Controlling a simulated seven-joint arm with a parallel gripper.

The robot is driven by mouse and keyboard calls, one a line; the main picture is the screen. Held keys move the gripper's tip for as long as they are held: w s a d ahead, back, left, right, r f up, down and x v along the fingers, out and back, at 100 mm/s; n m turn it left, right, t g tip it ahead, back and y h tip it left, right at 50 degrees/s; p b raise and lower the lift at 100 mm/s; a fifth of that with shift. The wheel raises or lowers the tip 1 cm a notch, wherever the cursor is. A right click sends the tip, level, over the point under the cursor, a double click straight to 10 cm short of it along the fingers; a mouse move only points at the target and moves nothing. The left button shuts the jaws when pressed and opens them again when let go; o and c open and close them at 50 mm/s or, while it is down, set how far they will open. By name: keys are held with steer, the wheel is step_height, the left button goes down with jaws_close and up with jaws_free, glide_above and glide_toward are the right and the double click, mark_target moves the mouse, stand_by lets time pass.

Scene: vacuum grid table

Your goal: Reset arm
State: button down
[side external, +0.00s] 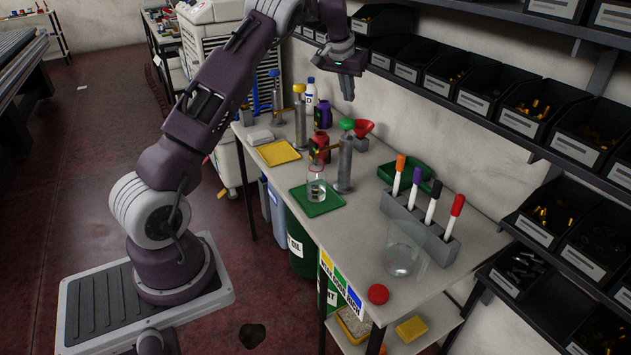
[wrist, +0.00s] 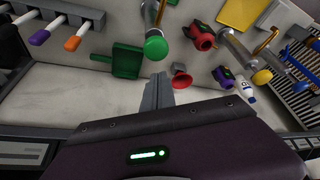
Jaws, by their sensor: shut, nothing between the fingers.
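My gripper (side external: 346,88) is raised over the far part of the work table (side external: 365,215), close to the wall, with its fingers pointing down. In the wrist view my gripper (wrist: 158,80) shows its grey fingers together, with nothing held. In that view a red funnel (wrist: 181,81) lies just right of the fingertips, and a green-capped post (wrist: 156,45) stands just beyond them. In the side view the gripper is above the table things and apart from them.
A marker rack (side external: 420,222), a glass beaker (side external: 402,258) and a red ball (side external: 378,293) are on the near table. A small beaker (side external: 316,187) stands on a green tray (side external: 325,205). Shelves of black bins (side external: 480,92) line the wall to the right.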

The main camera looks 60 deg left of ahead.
step_height(320, 180, up, 2)
steer(key=s+d+r+h, duration=0.1)
steer(key=s+d+r, duration=0.35)
steer(key=d, duration=0.25)
steer(key=s+d+r+m+t+h, duration=0.1)
steer(key=s+d+r, duration=0.35)
steer(key=d, duration=0.25)
steer(key=s+d+r+h, duration=0.1)
steer(key=s+d+r, duration=0.2)
steer(key=s+d, duration=0.35)
steer(key=s+d+f+m, duration=0.2)
steer(key=s+d, duration=0.5)
steer(key=s, duration=0.4)
steer(key=s+d+f+m, duration=0.3)
steer(key=s+d, duration=0.4)
steer(key=s, duration=0.4)
steer(key=shift+f+t+y, duration=0.3)
steer(key=shift+f+y, duration=0.1)
steer(key=shift+f, duration=0.25)
